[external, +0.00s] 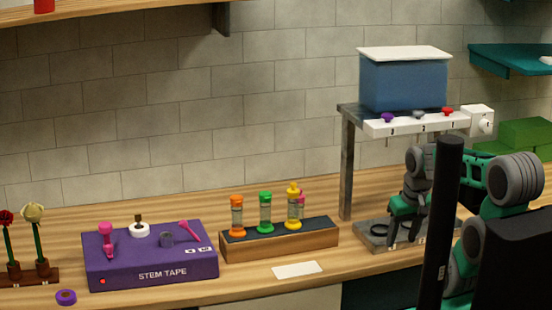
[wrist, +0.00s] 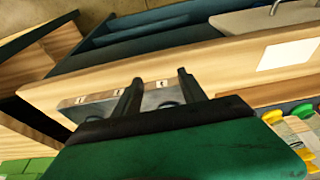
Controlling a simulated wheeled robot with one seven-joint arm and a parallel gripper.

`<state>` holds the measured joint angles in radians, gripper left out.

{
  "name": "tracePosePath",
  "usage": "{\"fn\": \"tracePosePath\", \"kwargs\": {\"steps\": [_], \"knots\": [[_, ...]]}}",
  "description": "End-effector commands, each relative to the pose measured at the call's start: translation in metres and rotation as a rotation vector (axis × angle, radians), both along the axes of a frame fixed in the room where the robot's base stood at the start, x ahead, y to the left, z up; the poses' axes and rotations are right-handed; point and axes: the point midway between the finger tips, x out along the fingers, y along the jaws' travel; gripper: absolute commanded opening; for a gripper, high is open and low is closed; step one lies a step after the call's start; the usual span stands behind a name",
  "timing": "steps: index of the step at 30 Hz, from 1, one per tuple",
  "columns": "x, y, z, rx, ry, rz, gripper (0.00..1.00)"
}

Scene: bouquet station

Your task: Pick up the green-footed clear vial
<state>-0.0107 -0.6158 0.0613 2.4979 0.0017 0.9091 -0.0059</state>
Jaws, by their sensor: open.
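The green-footed clear vial (external: 265,212) stands upright in the wooden rack (external: 280,250) in the external view, with a green cap and base. The orange-footed vial (external: 237,215) is left of it, and a yellow-topped vial (external: 294,206) is right of it. In the wrist view a green cap, likely this vial's (wrist: 302,110), shows at the right edge; its body is unclear. My gripper (wrist: 160,88) is open and empty. In the external view it hangs over the dispenser's base, right of the rack and apart from the vials.
A blue-tank dispenser (external: 404,82) on a metal stand rises beside my arm. A purple stem tape box (external: 150,262) sits left of the rack. A white card (external: 298,270) lies in front of the rack. Something pink stands partly hidden behind the yellow-topped vial.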

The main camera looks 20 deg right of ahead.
Motion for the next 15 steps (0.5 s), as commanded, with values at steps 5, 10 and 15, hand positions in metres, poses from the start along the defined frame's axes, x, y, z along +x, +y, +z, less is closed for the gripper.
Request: {"fn": "tracePosePath", "kwargs": {"steps": [5,10,15], "knots": [[0.0,0.0,0.0,0.0,0.0,0.0,0.53],[0.0,0.0,0.0,0.0,0.0,0.0,0.55],[0.014,0.007,0.0,0.009,-0.05,0.003,0.55]]}}
